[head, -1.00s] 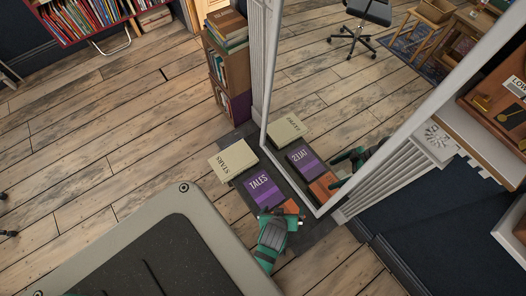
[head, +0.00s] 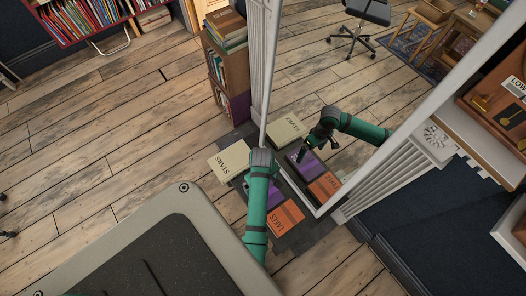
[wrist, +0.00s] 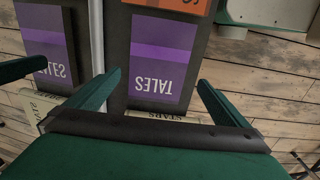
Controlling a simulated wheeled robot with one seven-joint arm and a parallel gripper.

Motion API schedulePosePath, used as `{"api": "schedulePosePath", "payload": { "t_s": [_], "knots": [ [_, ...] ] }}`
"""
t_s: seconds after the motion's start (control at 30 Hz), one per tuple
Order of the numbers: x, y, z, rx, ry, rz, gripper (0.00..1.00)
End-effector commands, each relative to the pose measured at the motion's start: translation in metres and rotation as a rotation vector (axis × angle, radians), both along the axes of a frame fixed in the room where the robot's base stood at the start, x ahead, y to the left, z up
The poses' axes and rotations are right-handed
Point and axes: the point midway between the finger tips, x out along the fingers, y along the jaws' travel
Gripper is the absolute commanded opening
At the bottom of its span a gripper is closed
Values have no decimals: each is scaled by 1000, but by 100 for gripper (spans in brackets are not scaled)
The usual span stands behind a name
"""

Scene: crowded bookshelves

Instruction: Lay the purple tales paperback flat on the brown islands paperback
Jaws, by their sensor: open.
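The purple tales paperback (wrist: 160,60) lies flat on a dark mat, its title upside down in the wrist view. In the head view my arm mostly covers it. My gripper (wrist: 158,88) is open and empty above it, with one finger off each side of the book. In the head view the gripper's fingertips are hidden beneath the wrist. A brown book (head: 226,20) lies on top of the bookcase; its title is too small to read, so I cannot tell whether it is the islands paperback.
A cream STARS book (head: 229,160) and an orange book (head: 285,218) lie on either side of the tales paperback. A tall pale-framed mirror (head: 268,70) stands close beside them, reflecting the books and my arm. A bookcase (head: 232,75) stands behind. Open wooden floor lies left.

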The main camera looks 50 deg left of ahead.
Motion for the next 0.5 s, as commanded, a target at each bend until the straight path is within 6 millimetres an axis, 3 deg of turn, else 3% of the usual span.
{"api": "schedulePosePath", "payload": {
  "t_s": [0.1, 0.37, 0.5],
  "knots": [
    [0, -1, -15, -1, 1, -1, 100],
    [1, -2, -33, 0, 0, -2, 100],
    [1, -5, -53, -1, 1, -1, 100]
  ]
}}
